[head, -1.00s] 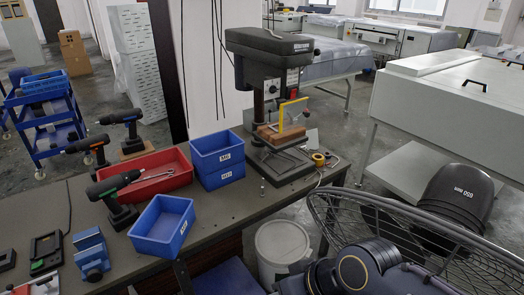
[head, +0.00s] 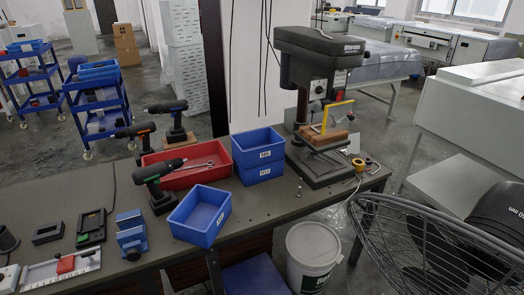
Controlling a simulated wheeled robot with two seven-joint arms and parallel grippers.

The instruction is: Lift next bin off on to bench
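Two blue bins are stacked on the bench (head: 285,209), left of the drill press; the upper blue bin (head: 266,155) sits on the lower blue bin (head: 264,175), and both have white labels. A third blue bin (head: 196,236) stands apart near the bench's front edge and looks empty. A blue trolley (head: 113,103) on the floor at the back left carries more blue bins (head: 98,70) on its top shelf. A second blue trolley (head: 27,77) with bins stands farther left. Neither of my grippers is in view.
A red bin (head: 172,181) with a wrench, several cordless drills (head: 158,182), a blue vise-like block (head: 131,238) and small tools crowd the bench's left half. A drill press (head: 318,80) stands on the right. A wire-guarded fan (head: 425,245) and white bucket (head: 312,255) are in front.

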